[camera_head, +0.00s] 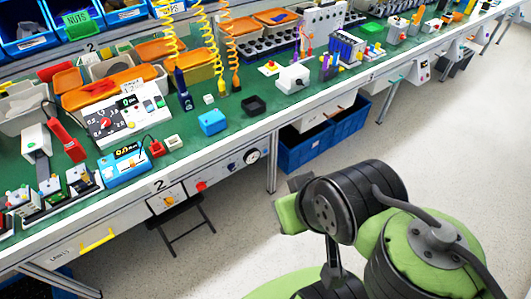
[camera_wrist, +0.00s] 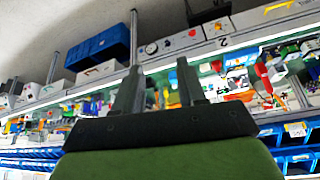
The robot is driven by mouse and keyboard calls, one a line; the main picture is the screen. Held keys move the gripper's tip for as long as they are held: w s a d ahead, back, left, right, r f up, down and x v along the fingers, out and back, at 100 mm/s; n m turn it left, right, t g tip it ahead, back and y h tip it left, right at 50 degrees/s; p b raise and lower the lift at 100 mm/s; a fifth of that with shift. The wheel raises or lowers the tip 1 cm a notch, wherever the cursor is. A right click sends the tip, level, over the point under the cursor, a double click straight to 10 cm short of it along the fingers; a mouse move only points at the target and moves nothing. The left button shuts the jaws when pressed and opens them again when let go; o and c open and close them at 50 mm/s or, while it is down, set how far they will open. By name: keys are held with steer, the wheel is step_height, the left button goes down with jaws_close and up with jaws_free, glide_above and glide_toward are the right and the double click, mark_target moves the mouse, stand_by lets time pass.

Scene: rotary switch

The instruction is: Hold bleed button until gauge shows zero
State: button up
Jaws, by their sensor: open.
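A round gauge (camera_head: 251,156) with a white face and dark rim sits on the front panel below the bench top; its needle is too small to read. A small dark control (camera_head: 232,166) sits just left of it, and a red button (camera_head: 201,186) is farther left. I cannot tell which control is the bleed button. The wrist view is upside down and shows the gauge (camera_wrist: 151,48) beyond the fingertips. My gripper (camera_wrist: 158,66) is open and empty, apart from the panel. It cannot be made out clearly in the head view.
The green bench top (camera_head: 225,145) holds test boxes, orange bins and hanging coiled cords. A folding stool (camera_head: 185,228) stands under the bench on the left. Blue crates (camera_head: 325,137) sit under it, right of the gauge. The floor before the bench is clear.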

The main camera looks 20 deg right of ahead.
jaws_close()
stand_by(0.3)
stand_by(1.6)
